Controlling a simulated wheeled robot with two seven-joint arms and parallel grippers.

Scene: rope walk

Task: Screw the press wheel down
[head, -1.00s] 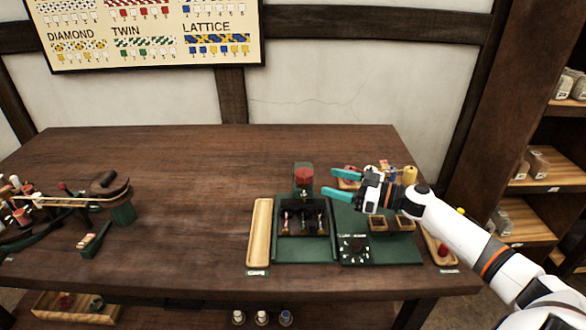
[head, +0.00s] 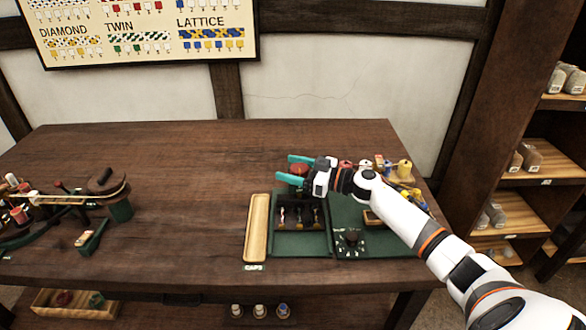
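The press wheel (head: 299,169) is the small red wheel at the back of the green press (head: 302,244), right of the table's middle. My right gripper (head: 289,169) reaches in from the right with its two teal fingers apart. The wheel shows between the fingers, partly hidden by the gripper. I cannot tell whether either finger touches it. Dark slots with several small pieces sit in front of the wheel. My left gripper is not in view.
A wooden tray (head: 257,228) labelled CAPS lies left of the press. A black dial (head: 350,241) is on the green board at right, with spools (head: 404,170) behind. A rope-walk tool (head: 104,190) stands at left. The table's middle and back are clear.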

